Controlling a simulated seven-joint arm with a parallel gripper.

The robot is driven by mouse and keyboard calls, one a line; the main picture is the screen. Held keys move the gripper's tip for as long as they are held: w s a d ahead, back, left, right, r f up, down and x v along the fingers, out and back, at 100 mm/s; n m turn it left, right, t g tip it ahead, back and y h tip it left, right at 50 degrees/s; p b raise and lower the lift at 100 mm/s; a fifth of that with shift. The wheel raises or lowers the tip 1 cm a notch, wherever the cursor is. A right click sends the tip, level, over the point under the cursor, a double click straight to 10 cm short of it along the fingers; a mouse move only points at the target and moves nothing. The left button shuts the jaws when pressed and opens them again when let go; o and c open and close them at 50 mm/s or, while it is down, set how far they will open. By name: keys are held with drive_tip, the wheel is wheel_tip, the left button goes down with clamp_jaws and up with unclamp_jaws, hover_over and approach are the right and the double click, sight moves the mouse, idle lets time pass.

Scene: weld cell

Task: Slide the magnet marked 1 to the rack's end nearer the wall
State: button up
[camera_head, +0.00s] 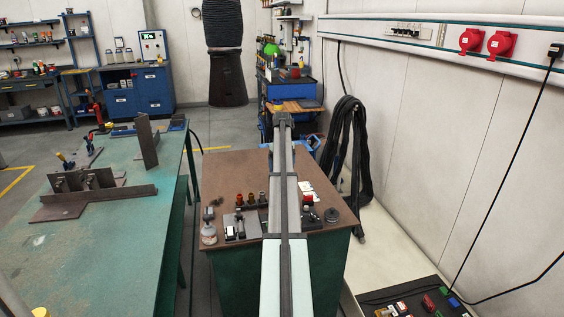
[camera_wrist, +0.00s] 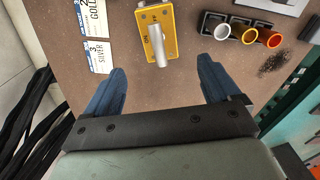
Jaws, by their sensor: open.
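No marking 1 is legible in either view, so I cannot tell which thing is the magnet marked 1. In the wrist view a yellow block (camera_wrist: 145,22) with a grey cylinder on it lies on the brown tabletop, just beyond my gripper (camera_wrist: 162,66). My gripper is open, with its blue fingers wide apart and nothing between them. In the head view my arm hides the middle of the brown table and this block. A dark tray (camera_head: 411,293) at the lower right holds small coloured pieces; I cannot tell if it is the rack.
The wall (camera_head: 420,130) is at right; a green workbench (camera_head: 110,235) is at left.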

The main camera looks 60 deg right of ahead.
wheel_tip(320, 180, down, 11)
drive_tip(key=shift+r, duration=0.1)
idle(0.4)
clamp_jaws()
idle(0.9)
